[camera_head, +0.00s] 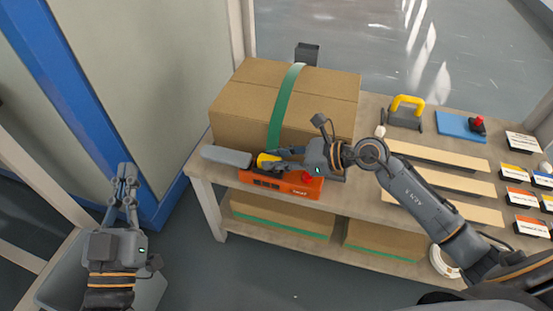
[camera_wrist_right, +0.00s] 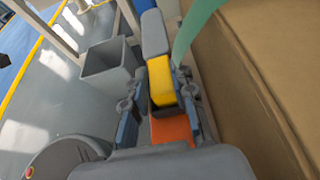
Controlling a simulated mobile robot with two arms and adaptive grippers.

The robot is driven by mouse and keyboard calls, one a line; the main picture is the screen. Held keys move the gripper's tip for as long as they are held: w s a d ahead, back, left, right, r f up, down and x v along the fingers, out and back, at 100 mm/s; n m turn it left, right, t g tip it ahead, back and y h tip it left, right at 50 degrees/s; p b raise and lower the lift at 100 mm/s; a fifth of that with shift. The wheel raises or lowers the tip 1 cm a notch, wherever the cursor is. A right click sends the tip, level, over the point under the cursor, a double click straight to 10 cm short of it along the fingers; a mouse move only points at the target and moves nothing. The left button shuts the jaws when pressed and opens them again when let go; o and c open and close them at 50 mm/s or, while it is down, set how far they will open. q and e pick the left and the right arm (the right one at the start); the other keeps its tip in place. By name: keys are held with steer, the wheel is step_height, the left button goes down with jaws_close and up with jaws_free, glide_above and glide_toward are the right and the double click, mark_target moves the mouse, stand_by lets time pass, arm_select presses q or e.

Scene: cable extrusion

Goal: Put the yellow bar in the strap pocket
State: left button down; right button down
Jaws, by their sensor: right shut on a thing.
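The cardboard box (camera_head: 240,105) has a green strap (camera_head: 282,105) over its top and down its front. The strap also shows in the right wrist view (camera_wrist_right: 192,35). An orange tool (camera_head: 262,184) lies in front of the box, with a grey part (camera_head: 226,156) at its left end. The yellow bar (camera_head: 267,160) is above the orange body, close to the strap; a pocket opening cannot be made out. My right gripper (camera_head: 283,154) is shut on the yellow bar (camera_wrist_right: 161,80), between its fingers. My left gripper (camera_head: 128,168) looks shut and empty, away from the bench.
The bench (camera_head: 345,205) holds wooden strips (camera_head: 440,153), a yellow-handled tool (camera_head: 406,103), a blue plate (camera_head: 455,126) and labelled bins at right. Strapped boxes (camera_head: 283,215) lie on the lower shelf. A grey bin (camera_wrist_right: 108,70) stands on the floor.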

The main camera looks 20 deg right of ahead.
arm_select(q)
steer(key=shift+s+r, duration=0.1)
steer(key=shift+r, duration=0.1)
arm_select(e)
steer(key=shift+f, duration=0.1)
steer(key=c, duration=1.1)
jaws_free()
arm_select(q)
steer(key=shift+r, duration=0.1)
